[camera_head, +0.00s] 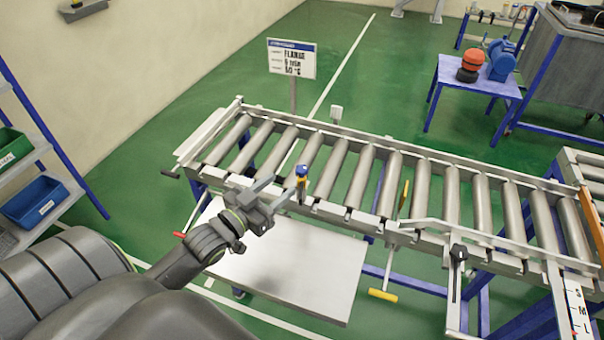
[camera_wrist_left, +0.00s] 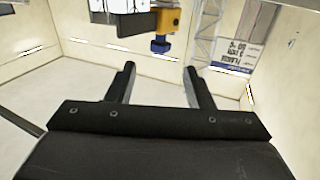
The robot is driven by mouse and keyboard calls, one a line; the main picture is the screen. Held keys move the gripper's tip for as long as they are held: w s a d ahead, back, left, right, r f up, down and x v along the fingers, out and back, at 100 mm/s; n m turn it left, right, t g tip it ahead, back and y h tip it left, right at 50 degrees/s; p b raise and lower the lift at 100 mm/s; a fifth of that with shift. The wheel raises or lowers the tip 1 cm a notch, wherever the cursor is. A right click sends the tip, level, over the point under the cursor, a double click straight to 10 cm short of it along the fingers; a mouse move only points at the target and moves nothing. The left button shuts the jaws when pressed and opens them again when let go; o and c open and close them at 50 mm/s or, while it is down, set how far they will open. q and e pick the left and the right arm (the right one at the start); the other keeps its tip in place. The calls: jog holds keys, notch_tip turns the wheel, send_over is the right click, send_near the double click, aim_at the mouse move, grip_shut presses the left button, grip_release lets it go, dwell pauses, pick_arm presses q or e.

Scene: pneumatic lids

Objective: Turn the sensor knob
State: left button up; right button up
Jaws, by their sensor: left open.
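The sensor on the near rail of the roller conveyor has a yellow-orange body (camera_head: 302,172) with a blue knob (camera_head: 302,167). In the left wrist view the orange body (camera_wrist_left: 168,20) shows at the top, with the blue knob (camera_wrist_left: 160,45) on it. My left gripper (camera_head: 276,193) is just to the left of the sensor in the head view, its fingers pointing toward it. In the left wrist view the two fingers (camera_wrist_left: 159,68) are apart and empty, and the knob appears between and beyond their tips, not touching them. My right gripper is not seen.
The roller conveyor (camera_head: 370,236) runs across the middle, with a white shelf (camera_head: 290,275) below it. A sign (camera_head: 291,59) stands behind it. A yellow handle (camera_head: 383,295) and a black clamp knob (camera_head: 458,251) sit farther right. Shelving with a blue bin (camera_head: 34,202) is at left.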

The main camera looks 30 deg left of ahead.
aim_at(302, 167)
pick_arm(q)
jog(key=w+b, duration=0.1)
jog(key=w, duration=0.1)
jog(key=w+b, duration=0.1)
jog(key=w, duration=0.2)
jog(key=w+d+b, duration=0.1)
jog(key=w, duration=0.1)
jog(key=shift+w+b, duration=0.4)
jog(key=shift+w+d, duration=0.1)
jog(key=shift+w, duration=0.45)
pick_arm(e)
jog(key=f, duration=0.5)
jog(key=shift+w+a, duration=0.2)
pick_arm(q)
jog(key=c, duration=1)
jog(key=r+n+y+p, duration=0.1)
jog(key=p, duration=0.3)
jog(key=shift+y+p, duration=0.3)
jog(key=shift+y, duration=0.1)
jog(key=shift+f+n+p, duration=0.2)
jog(key=shift+n+p, duration=0.1)
jog(key=shift+p, duration=0.2)
jog(key=shift+f, duration=0.15)
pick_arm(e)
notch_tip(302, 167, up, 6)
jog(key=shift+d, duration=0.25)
